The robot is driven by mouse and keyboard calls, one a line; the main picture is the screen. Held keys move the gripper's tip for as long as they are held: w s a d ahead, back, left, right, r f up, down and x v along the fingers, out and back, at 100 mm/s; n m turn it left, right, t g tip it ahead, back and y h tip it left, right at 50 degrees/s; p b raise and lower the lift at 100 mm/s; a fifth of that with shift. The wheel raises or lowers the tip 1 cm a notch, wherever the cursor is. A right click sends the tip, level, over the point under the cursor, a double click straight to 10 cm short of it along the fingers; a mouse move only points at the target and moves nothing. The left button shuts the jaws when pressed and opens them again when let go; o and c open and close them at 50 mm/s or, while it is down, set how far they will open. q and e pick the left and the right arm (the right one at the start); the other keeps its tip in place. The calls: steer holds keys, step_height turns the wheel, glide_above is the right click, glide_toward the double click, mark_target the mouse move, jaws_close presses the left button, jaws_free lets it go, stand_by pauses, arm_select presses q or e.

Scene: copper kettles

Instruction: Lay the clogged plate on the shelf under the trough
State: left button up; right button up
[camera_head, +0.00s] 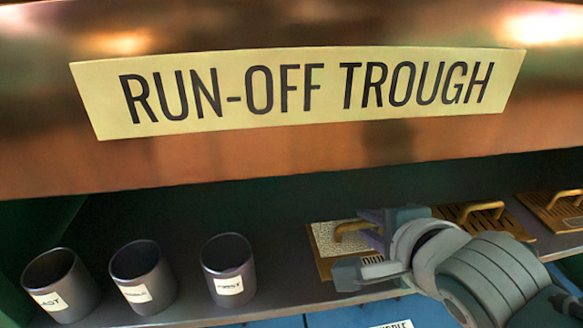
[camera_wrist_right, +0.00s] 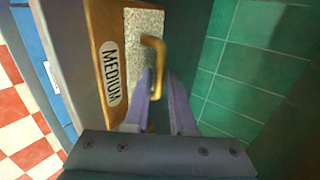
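The clogged plate (camera_head: 326,238) has a speckled grey face, a wooden-brown frame and a brass handle (camera_head: 352,228). It lies on the shelf (camera_head: 290,290) under the copper trough (camera_head: 280,165). In the right wrist view the plate (camera_wrist_right: 146,22) bears a label reading MEDIUM, and its bent handle (camera_wrist_right: 160,52) reaches between my fingertips. My right gripper (camera_head: 368,243) is at the plate's right side and hides part of it. In the wrist view the fingers (camera_wrist_right: 161,85) stand apart, with a gap beside the handle. My left gripper is not in view.
Three dark labelled cups (camera_head: 228,268) stand on the shelf to the left. A slotted plate with a brass handle (camera_head: 482,211) lies right of my gripper, and another (camera_head: 556,207) farther right. The trough overhangs the shelf. Green tiles (camera_wrist_right: 260,60) show in the wrist view.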

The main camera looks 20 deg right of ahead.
steer(key=o, duration=0.3)
steer(key=shift+w, duration=0.1)
steer(key=shift+s+r, duration=0.25)
steer(key=shift+r, duration=0.05)
steer(key=s+a+r+n+g+y+p, duration=0.1)
steer(key=s+a+r+n+g+p, duration=0.1)
steer(key=s+n, duration=0.4)
steer(key=s+a+r+n+g+y+p, duration=0.1)
steer(key=s+a+r+n+g+p, duration=0.1)
steer(key=s+n, duration=0.5)
steer(key=s+a+r+n+g+p, duration=0.2)
steer(key=s+r+n, duration=0.3)
steer(key=n, duration=0.4)
steer(key=shift+s+r+n+g+y, duration=0.15)
steer(key=shift+s+n+g+y, duration=0.25)
steer(key=shift+s+g, duration=0.4)
steer(key=shift+s, duration=0.1)
